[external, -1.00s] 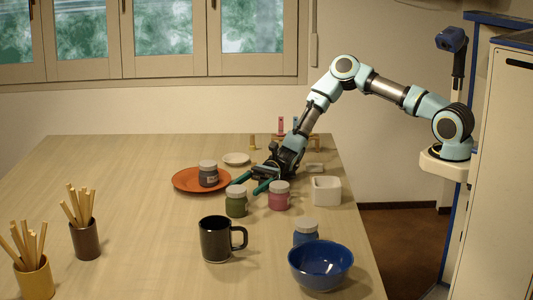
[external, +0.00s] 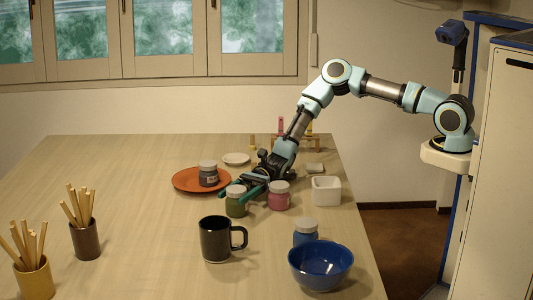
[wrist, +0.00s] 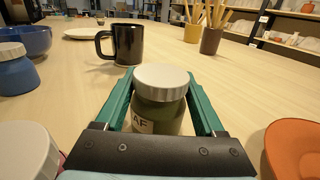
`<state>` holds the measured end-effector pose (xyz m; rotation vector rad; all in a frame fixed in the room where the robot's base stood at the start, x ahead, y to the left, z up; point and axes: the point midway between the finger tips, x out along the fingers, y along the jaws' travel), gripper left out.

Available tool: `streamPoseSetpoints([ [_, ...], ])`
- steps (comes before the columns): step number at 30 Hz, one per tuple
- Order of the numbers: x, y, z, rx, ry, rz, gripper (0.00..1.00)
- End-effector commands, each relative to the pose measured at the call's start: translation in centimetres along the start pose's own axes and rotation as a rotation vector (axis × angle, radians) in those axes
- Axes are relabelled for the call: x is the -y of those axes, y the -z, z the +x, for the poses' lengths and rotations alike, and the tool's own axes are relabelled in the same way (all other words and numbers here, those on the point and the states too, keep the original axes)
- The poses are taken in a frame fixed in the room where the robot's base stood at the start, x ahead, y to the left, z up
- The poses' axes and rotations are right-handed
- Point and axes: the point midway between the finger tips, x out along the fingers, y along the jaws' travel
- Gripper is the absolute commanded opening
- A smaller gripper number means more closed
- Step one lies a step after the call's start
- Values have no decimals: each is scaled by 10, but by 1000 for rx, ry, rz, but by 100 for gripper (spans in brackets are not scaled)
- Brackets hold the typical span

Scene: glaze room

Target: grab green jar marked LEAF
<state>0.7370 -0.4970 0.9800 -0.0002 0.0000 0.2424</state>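The green jar (external: 236,207) with a pale grey lid stands upright on the table. In the wrist view the green jar (wrist: 160,108) sits between the two teal fingers, and part of its label shows the letters "AF". My gripper (external: 242,189) is low over the table at the jar. In the wrist view my gripper (wrist: 160,90) has a finger on each side of the jar, spread apart. A narrow gap seems to show beside the jar, and I see no clear contact. The jar's lower part is hidden behind the gripper body.
A pink jar (external: 279,197) stands close to the right of the green jar. An orange plate (external: 184,184) with a grey jar (external: 208,176) lies behind left. A black mug (external: 215,240), blue jar (external: 305,231), blue bowl (external: 320,266) and white square pot (external: 326,190) stand nearby.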

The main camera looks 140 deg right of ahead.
Motion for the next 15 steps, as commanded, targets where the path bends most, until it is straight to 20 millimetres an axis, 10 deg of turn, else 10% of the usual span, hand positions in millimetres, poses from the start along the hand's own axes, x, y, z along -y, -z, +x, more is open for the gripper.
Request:
streamPoseSetpoints([
  [15, 0, 0, 0, 0, 0, 0, 1],
])
